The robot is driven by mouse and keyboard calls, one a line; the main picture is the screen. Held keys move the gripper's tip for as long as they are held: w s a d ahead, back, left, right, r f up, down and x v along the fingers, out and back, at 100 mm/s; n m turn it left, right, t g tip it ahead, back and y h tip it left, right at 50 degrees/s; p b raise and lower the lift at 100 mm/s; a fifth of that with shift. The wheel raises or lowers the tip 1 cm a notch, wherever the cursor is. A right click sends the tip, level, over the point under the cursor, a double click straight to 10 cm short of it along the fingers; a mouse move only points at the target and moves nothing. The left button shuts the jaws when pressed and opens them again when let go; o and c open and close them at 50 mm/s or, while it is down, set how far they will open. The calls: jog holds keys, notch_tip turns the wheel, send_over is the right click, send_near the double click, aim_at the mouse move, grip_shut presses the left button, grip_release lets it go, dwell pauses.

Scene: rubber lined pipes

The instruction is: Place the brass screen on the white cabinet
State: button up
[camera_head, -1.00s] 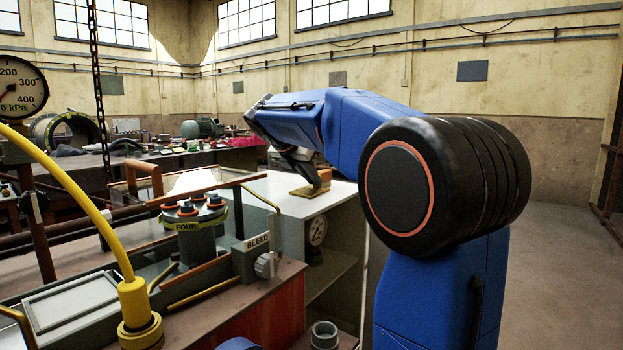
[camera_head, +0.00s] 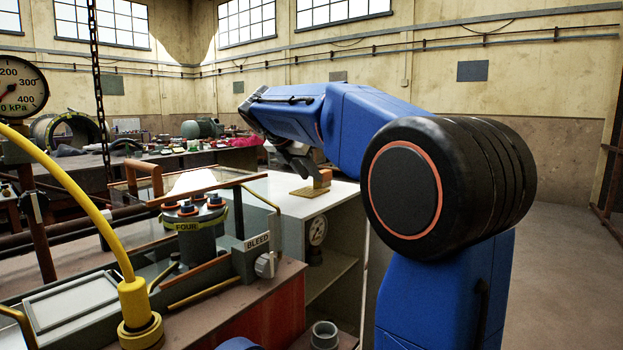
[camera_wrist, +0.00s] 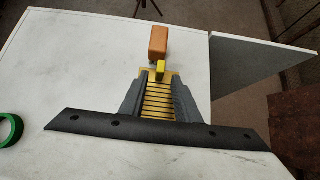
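The brass screen (camera_head: 308,191), a flat slatted yellow piece, lies on top of the white cabinet (camera_head: 283,190). In the wrist view the screen (camera_wrist: 158,100) shows between the two grey fingers of my gripper (camera_wrist: 160,82), with the cabinet's white top (camera_wrist: 80,70) around it. The fingers are apart, and the head view shows my gripper (camera_head: 297,168) just above and left of the screen. A small yellow block (camera_wrist: 160,69) shows at the screen's far end. The dark wrist bar hides the near part.
An orange block (camera_wrist: 158,42) stands just beyond the screen; I cannot tell whether it touches it. A green ring (camera_wrist: 10,130) lies at the left of the cabinet top. Valves and the yellow hose (camera_head: 75,190) fill the near left.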

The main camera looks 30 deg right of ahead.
aim_at(316, 189)
jog(key=v, duration=0.8)
jog(key=shift+a+r, duration=0.25)
jog(key=shift+r, duration=0.05)
jog(key=o, duration=1.4)
jog(key=v, duration=0.3)
jog(key=shift+r, duration=0.45)
jog(key=x, duration=1.7)
jog(key=shift+d+f, duration=0.1)
jog(key=shift+f, duration=0.05)
